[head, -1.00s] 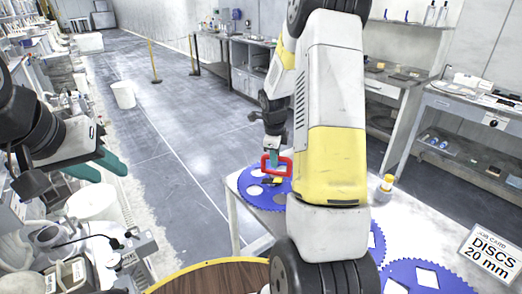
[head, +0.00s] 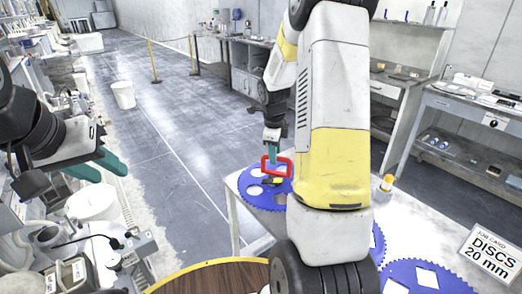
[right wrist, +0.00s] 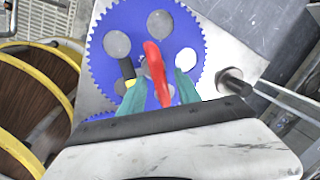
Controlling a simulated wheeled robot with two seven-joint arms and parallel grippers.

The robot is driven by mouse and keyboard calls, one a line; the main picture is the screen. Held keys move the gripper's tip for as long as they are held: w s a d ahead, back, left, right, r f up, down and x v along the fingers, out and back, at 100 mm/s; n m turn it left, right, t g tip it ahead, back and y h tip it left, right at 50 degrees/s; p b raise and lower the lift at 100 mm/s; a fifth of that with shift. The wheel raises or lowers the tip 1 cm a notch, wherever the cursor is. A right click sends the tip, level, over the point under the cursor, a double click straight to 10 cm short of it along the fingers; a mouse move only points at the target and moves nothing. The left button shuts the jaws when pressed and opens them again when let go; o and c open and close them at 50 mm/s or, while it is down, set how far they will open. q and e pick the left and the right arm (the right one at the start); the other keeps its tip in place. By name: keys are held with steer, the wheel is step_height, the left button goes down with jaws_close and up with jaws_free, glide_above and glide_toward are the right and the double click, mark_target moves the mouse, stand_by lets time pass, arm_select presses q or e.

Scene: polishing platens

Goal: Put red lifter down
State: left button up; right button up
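The red lifter (head: 277,174) is a red frame-shaped handle at the far blue toothed disc (head: 258,199). It appears to stand on that disc, though its contact is not clear. In the right wrist view the lifter (right wrist: 155,62) shows as a slanted red bar over the blue disc (right wrist: 105,75). My right gripper (head: 272,156) is just above and around the lifter's top bar. Its teal fingers (right wrist: 160,76) lie either side of the bar with gaps, so it looks open. My left gripper (head: 112,177) is open and empty at the left, away from the lifter.
The pale table (head: 450,240) carries more blue toothed discs (head: 425,265), a yellow-topped post (head: 384,187) and a job card reading "DISCS 20 mm" (head: 488,252). A yellow-rimmed wooden round (head: 215,278) is in front. A black and yellow piece (right wrist: 127,68) lies beside the lifter.

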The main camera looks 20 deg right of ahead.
steer(key=s+a+r+n+t, duration=0.1)
steer(key=s+a+r+n, duration=0.15)
steer(key=r, duration=0.45)
steer(key=s+a+r+n, duration=0.2)
steer(key=s+r+n, duration=0.15)
steer(key=r, duration=0.45)
steer(key=s+a+r+n+t+y, duration=0.1)
steer(key=s+a+r+n, duration=0.2)
steer(key=s+n, duration=0.6)
steer(key=s+a+r+n+t+y, duration=0.2)
steer(key=s+a+n, duration=0.4)
steer(key=s+n, duration=0.4)
steer(key=shift+s+a+r, duration=0.15)
steer(key=shift+r, duration=0.35)
